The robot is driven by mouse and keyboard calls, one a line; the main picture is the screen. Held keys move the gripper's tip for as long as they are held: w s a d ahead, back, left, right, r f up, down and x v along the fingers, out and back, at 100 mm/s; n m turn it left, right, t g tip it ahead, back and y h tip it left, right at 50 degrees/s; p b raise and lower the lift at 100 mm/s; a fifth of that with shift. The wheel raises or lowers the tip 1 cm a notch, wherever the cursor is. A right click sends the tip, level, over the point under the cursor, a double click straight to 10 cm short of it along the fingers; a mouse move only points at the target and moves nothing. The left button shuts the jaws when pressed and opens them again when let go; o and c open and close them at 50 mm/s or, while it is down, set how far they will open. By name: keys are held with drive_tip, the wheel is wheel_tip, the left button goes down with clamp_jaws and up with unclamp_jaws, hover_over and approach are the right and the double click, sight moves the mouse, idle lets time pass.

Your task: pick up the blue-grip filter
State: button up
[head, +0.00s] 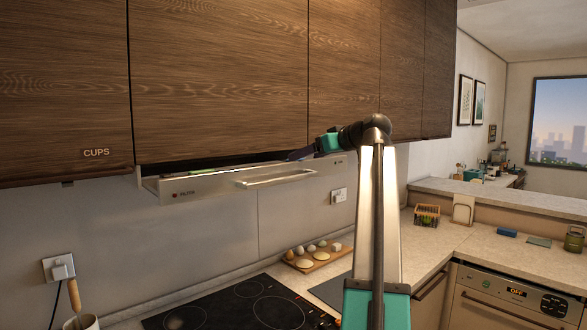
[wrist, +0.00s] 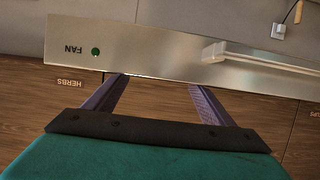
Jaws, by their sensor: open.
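I cannot make out a blue-grip filter for sure in either view. In the head view a slim item with a green part (head: 208,171) lies low in the slot behind the front of the range hood (head: 215,187); its shape is too small to tell. My gripper (head: 292,157) is at the hood's upper edge, right of that item, under the wooden cabinets. In the wrist view my gripper (wrist: 158,80) is open, with nothing between its two fingers. The fingertips reach the edge of the hood's steel front (wrist: 150,50), which shows upside down with the word FAN.
Wooden cabinets (head: 220,70) hang close above the hood. A long handle (head: 275,177) sticks out from the hood front. Below are a black cooktop (head: 245,305) and a board with eggs (head: 318,260). The counter at right holds a wire basket (head: 427,215).

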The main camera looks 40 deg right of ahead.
drive_tip(key=shift+w, duration=0.1)
drive_tip(key=shift+p+x, duration=1.1)
drive_tip(key=shift+x, duration=0.2)
drive_tip(key=shift+p+x, duration=0.45)
drive_tip(key=shift+x, duration=0.8)
drive_tip(key=shift+f, duration=0.1)
drive_tip(key=c, duration=1.3)
drive_tip(key=shift+r+b, duration=1.9)
drive_tip(key=shift+r, duration=3.15)
